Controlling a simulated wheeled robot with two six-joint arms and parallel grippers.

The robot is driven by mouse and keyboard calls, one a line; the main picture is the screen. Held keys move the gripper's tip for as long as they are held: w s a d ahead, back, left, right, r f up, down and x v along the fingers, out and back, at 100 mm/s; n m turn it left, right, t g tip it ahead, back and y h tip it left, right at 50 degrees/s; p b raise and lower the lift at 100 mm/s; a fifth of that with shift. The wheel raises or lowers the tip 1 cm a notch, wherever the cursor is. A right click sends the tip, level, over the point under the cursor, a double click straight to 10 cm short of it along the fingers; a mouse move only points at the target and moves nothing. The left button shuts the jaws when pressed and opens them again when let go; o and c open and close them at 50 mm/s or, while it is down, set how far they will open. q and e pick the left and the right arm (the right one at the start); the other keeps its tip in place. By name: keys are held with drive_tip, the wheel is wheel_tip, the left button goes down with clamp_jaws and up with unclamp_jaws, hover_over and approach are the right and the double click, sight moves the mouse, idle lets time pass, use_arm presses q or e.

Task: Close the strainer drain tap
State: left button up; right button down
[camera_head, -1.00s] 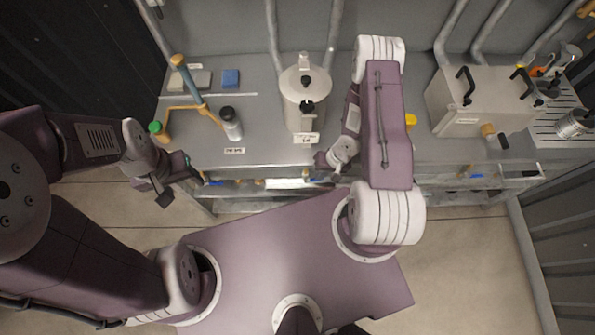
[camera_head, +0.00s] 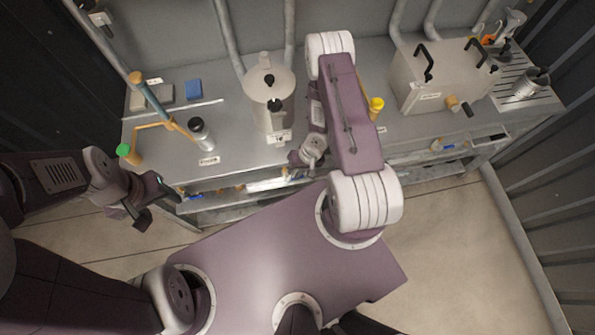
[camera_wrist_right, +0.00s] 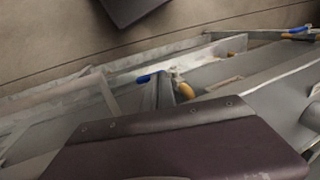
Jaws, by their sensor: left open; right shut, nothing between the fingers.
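The strainer looks like the pale cylindrical pot (camera_head: 270,98) with a lid and black knobs on the bench; a tag sits at its foot. A blue handle (camera_wrist_right: 146,78) and a yellow-brass handle (camera_wrist_right: 186,91) show below the bench edge in the right wrist view; I cannot tell which is the drain tap. My right gripper (camera_head: 297,160) is shut and empty at the bench's front edge, just below and right of the pot. Its tips are hard to make out. My left gripper (camera_head: 158,208) is open and empty in front of the bench's left end.
A yellow-topped item (camera_head: 376,104) and a pale box with black handles (camera_head: 432,75) stand right. Open floor (camera_head: 455,235) lies front right.

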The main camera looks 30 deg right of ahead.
wheel_tip(320, 180, up, 5)
drive_tip(key=p, duration=0.4)
drive_tip(key=shift+p, duration=0.4)
drive_tip(key=shift+s+d+f+b, duration=0.1)
drive_tip(key=shift+d+f+b, duration=0.1)
drive_tip(key=shift+d+b, duration=0.6)
drive_tip(key=s+d+r+p, duration=0.1)
drive_tip(key=s+d+r, duration=0.1)
drive_tip(key=d, duration=0.5)
drive_tip(key=shift+s+d+r, duration=0.15)
drive_tip(key=shift+d+r, duration=0.05)
drive_tip(key=shift+r, duration=0.35)
